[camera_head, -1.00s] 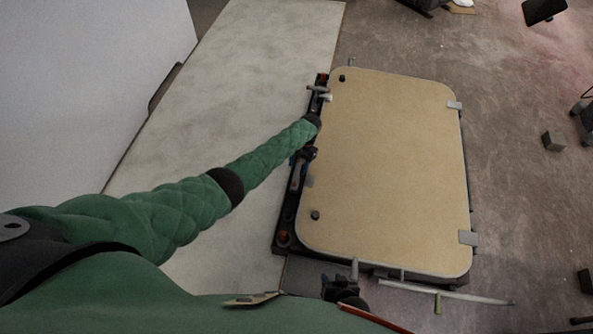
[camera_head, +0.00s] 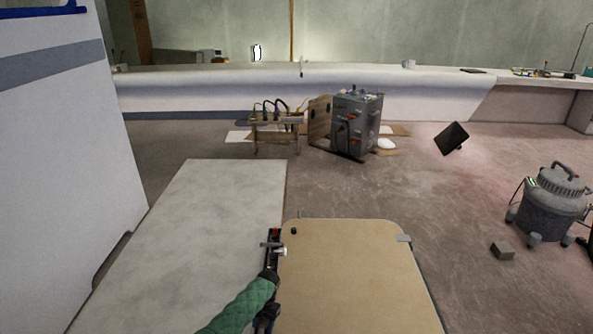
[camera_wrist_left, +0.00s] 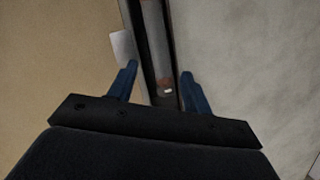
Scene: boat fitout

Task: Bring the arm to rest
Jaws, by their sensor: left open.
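My left arm comes in from the lower left in a green sleeve. Its gripper (camera_head: 266,314) hangs beside the left edge of the tan panel (camera_head: 350,275), partly cut off by the bottom of the head view. In the left wrist view, the blue fingers (camera_wrist_left: 159,72) are apart. A dark rail with a grey strip (camera_wrist_left: 157,45) runs between and beyond them; I cannot tell if the fingers touch it. Nothing is visibly gripped. My right gripper is out of view.
A pale floor sheet (camera_head: 200,235) lies left of the panel, beside a white wall (camera_head: 65,150). A grey vacuum (camera_head: 550,205) and small dark block (camera_head: 502,251) stand right. A grey cabinet (camera_head: 357,125) and small bench (camera_head: 275,122) stand ahead. Bare floor lies between.

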